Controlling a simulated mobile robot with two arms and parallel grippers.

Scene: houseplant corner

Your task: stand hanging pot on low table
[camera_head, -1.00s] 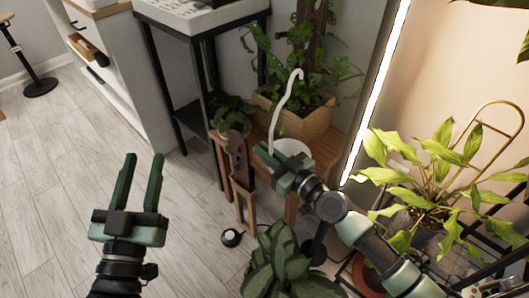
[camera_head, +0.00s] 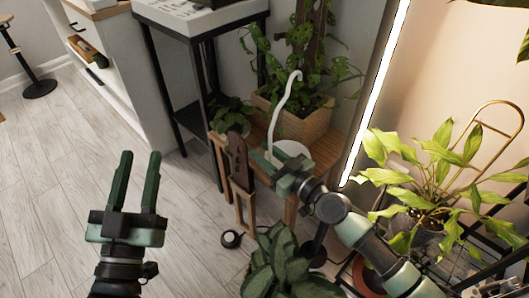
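The white hanging pot (camera_head: 293,148) is at the front of the low wooden table (camera_head: 322,152) and looks upright. Its white curved hanger (camera_head: 284,107) rises above it and ends in a hook at the top. My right gripper (camera_head: 266,163) is at the pot's front left side, low by the foot of the hanger. The gripper and wrist hide the pot's lower part, and whether the fingers touch it cannot be seen. My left gripper (camera_head: 137,172) is open and empty over the floor, well left of the table.
A leafy plant (camera_head: 280,265) is in front. The floor (camera_head: 60,190) at left is clear.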

